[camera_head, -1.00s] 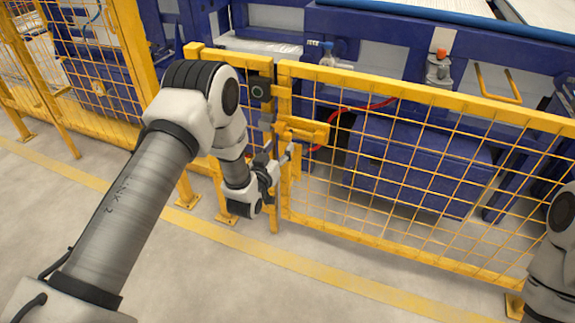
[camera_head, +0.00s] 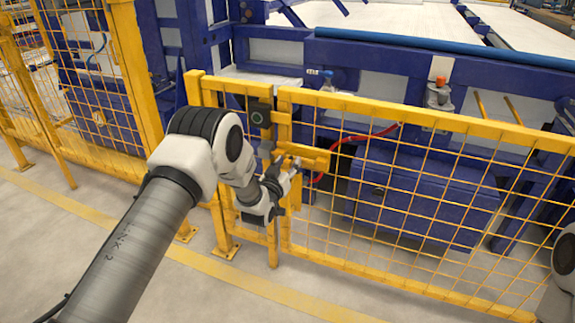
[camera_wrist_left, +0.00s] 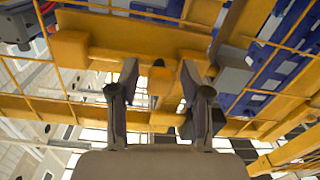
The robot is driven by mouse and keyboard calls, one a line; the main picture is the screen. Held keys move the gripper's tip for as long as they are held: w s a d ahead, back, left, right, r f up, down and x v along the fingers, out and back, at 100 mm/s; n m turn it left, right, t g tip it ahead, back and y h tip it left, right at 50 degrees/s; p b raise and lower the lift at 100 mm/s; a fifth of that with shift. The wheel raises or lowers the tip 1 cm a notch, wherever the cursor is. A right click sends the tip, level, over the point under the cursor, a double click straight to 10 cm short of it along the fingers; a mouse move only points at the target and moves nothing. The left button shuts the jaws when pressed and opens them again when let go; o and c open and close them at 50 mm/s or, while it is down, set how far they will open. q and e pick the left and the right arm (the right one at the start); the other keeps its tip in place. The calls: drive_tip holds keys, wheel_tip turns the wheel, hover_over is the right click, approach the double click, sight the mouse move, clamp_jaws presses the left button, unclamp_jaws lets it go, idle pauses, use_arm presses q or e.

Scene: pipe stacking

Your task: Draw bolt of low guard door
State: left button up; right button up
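The low guard door (camera_head: 430,118) is a yellow framed mesh panel across the middle and right of the head view, standing in line with its post. Its yellow bolt assembly (camera_head: 312,156) sits near the top of the door's left edge. It also shows overhead in the wrist view (camera_wrist_left: 130,42). My left gripper (camera_head: 292,165) is at the bolt assembly. In the wrist view its fingers (camera_wrist_left: 158,85) are apart, with a small yellow stub (camera_wrist_left: 161,82) between them and gaps on both sides. Contact is not visible. My right gripper is out of view.
A black and grey latch box (camera_head: 260,116) is on the post left of the bolt. Blue machinery (camera_head: 425,190) and a red hose (camera_head: 345,141) lie behind the mesh. Taller yellow fencing (camera_head: 90,85) stands at left. The floor in front is clear, with a yellow line (camera_head: 260,288).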

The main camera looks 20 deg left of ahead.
sight(311, 163)
use_arm(q)
clamp_jaws()
drive_tip(key=d, duration=0.6)
drive_tip(key=shift+o, duration=0.5)
unclamp_jaws()
drive_tip(key=o, duration=0.3)
drive_tip(key=shift+d, duration=0.15)
